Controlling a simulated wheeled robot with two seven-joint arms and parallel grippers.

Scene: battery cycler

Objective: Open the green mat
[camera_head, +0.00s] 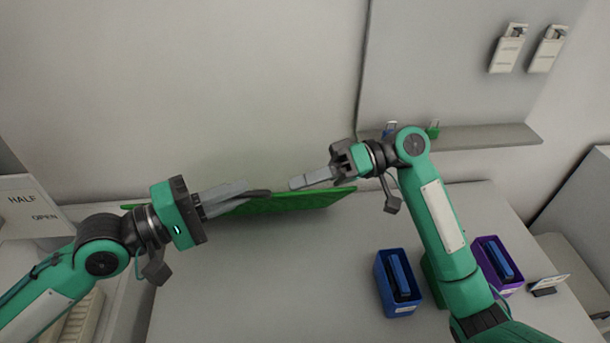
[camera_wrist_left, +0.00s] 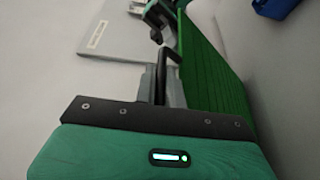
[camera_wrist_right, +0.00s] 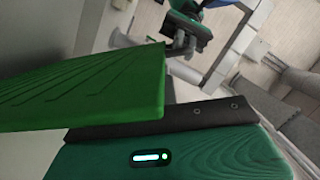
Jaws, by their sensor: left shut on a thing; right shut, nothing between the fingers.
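The green mat (camera_head: 302,200) shows as a thin, wide panel at the back of the grey table, near the wall. My left gripper (camera_head: 262,193) is shut on the mat near its middle; the exact grip is hard to make out. In the left wrist view the mat's ribbed face (camera_wrist_left: 212,75) runs along the right side of the fingers. My right gripper (camera_head: 294,184) is shut and empty just above the mat, its tips pointing left towards the left gripper. In the right wrist view the mat (camera_wrist_right: 90,85) fills the left and hides the fingers.
A blue bin (camera_head: 384,284) and a purple bin (camera_head: 512,284), each with a blue item inside, stand on the table (camera_head: 270,280) at the right. My right arm passes between them. A shelf (camera_head: 490,136) juts from the back wall. The front middle of the table is clear.

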